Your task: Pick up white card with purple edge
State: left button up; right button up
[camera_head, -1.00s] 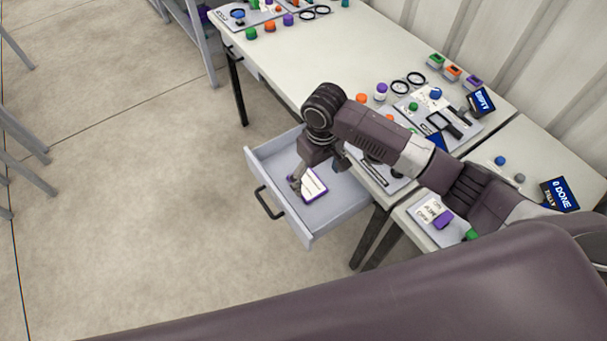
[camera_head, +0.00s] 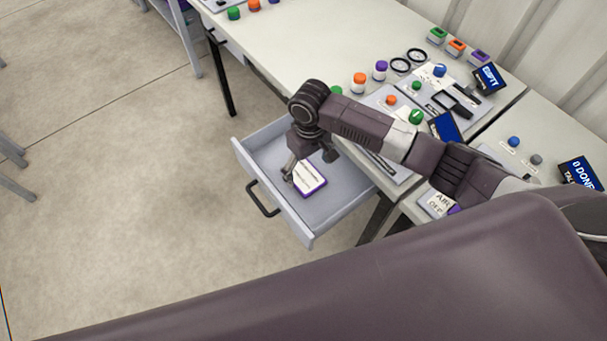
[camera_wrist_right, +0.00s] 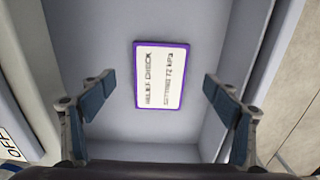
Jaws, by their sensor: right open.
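The white card with purple edge (camera_head: 310,179) lies flat inside the open grey drawer (camera_head: 345,208). In the right wrist view the card (camera_wrist_right: 161,75) shows printed text and lies between and beyond the two fingers, on the drawer floor. My right gripper (camera_head: 308,167) reaches down over the drawer, above the card. Its fingers also show in the right wrist view (camera_wrist_right: 160,98), spread wide apart with nothing between them, one to each side of the card. The gripper hides part of the card in the head view. My left gripper is not in view.
The drawer's front wall and black handle (camera_head: 262,199) face the open floor. The white table (camera_head: 305,45) above the drawer carries jars, black rings (camera_head: 408,60), small coloured parts and a dark display (camera_head: 489,78). Drawer walls stand close around the gripper.

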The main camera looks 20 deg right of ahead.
aim_at(308, 179)
notch_tip(308, 179, down, 4)
jog(key=shift+w+f, duration=0.1)
jog(key=shift+f, duration=0.05)
jog(key=shift+c, duration=0.4)
jog(key=c, duration=1.2)
jog(key=shift+o, duration=0.2)
